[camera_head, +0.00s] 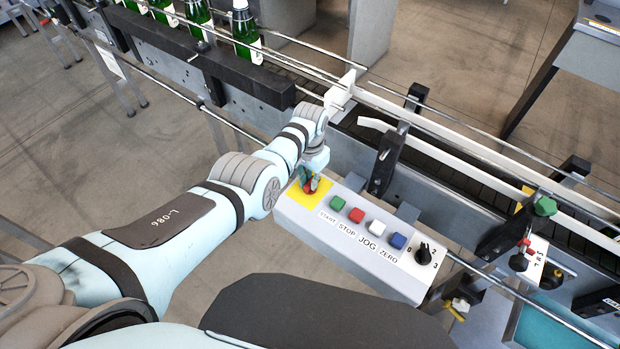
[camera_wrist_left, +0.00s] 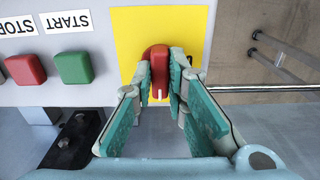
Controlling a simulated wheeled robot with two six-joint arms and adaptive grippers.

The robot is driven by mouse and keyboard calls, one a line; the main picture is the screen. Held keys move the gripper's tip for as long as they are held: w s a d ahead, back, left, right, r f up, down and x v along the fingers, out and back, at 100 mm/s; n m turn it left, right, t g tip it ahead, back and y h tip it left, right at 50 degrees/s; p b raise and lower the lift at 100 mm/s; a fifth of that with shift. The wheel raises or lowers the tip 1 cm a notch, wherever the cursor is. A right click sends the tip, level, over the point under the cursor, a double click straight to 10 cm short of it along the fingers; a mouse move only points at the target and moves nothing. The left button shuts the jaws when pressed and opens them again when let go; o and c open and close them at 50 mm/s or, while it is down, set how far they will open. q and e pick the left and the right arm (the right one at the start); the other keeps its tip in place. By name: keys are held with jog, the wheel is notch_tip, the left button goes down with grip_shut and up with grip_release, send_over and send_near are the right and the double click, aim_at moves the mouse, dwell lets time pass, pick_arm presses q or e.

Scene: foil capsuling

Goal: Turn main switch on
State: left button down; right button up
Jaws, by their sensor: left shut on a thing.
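The main switch (camera_wrist_left: 157,58) is a red knob on a yellow plate (camera_wrist_left: 125,50) at one end of a white control box (camera_head: 350,258). In the head view the red switch (camera_head: 309,187) shows partly behind the fingers. My left gripper (camera_wrist_left: 164,85) is shut on the red knob, with a green-padded finger on each side of it. In the head view my left gripper (camera_head: 312,178) comes down onto the yellow plate from above. A white mark on the knob points toward the bottom of the wrist view. My right gripper is not in view.
Green START (camera_head: 337,203), red STOP (camera_head: 357,215), white JOG (camera_head: 377,227) and blue ZERO (camera_head: 398,241) buttons sit beside the switch. A black selector knob (camera_head: 424,253) is at the far end. A conveyor with green bottles (camera_head: 246,32) runs behind.

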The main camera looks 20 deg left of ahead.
aim_at(309, 182)
pick_arm(q)
jog(key=shift+s+f, duration=0.2)
jog(key=c, duration=1.6)
grip_release()
jog(key=shift+w+r, duration=0.1)
jog(key=shift+w+r, duration=0.15)
jog(key=shift+r, duration=0.4)
notch_tip(309, 182, up, 11)
jog(key=shift+a, duration=0.1)
